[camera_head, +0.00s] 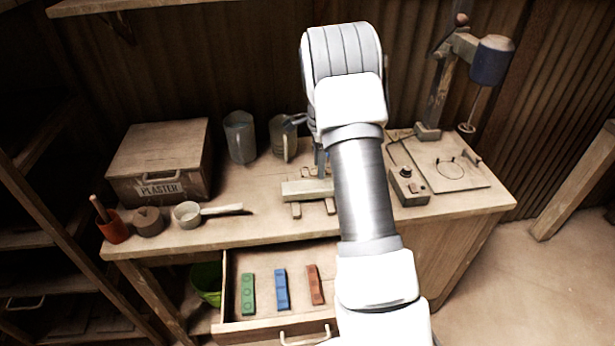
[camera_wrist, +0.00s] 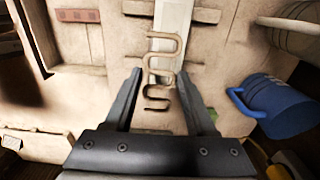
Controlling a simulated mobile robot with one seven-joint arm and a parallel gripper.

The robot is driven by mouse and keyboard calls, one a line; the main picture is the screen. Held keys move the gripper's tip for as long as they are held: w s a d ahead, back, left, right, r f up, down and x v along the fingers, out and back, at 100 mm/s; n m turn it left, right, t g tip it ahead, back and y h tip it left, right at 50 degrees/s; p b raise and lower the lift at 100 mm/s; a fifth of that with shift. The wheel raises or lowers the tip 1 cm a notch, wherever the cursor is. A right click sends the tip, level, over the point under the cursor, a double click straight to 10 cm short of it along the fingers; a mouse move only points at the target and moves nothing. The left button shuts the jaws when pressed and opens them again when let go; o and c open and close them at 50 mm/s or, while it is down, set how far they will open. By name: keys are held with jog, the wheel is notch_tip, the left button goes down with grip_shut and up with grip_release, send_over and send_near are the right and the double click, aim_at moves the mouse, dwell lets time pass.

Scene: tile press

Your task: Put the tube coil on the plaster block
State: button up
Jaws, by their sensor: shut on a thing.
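The tube coil (camera_wrist: 163,72) is a thin tan tube bent in a zigzag, in the middle of the wrist view. It sits between the fingers of my gripper (camera_wrist: 158,78), which is shut on it. In the head view a small part of the coil (camera_head: 309,172) shows just left of my gripper (camera_head: 321,165), which my arm partly hides. A pale block (camera_head: 305,190), likely the plaster block, rests on wooden feet on the bench. In the wrist view its pale strip (camera_wrist: 172,18) runs behind the coil; whether they touch I cannot tell.
The plaster box (camera_head: 158,165), an orange pot (camera_head: 115,230) and a ladle (camera_head: 188,215) stand at the left. Two mugs stand behind; one is a grey mug (camera_head: 239,138). A board (camera_head: 435,175) lies at the right. The open drawer (camera_head: 262,326) holds coloured bars.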

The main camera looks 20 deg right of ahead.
aim_at(308, 166)
jog(key=shift+w+a+f, duration=0.95)
jog(key=shift+w+a, duration=0.05)
jog(key=shift+a, duration=0.2)
jog(key=shift+f+p, duration=0.3)
jog(key=shift+f, duration=1.7)
jog(key=shift+f, duration=0.15)
jog(key=o, duration=1.3)
jog(key=shift+o, duration=0.2)
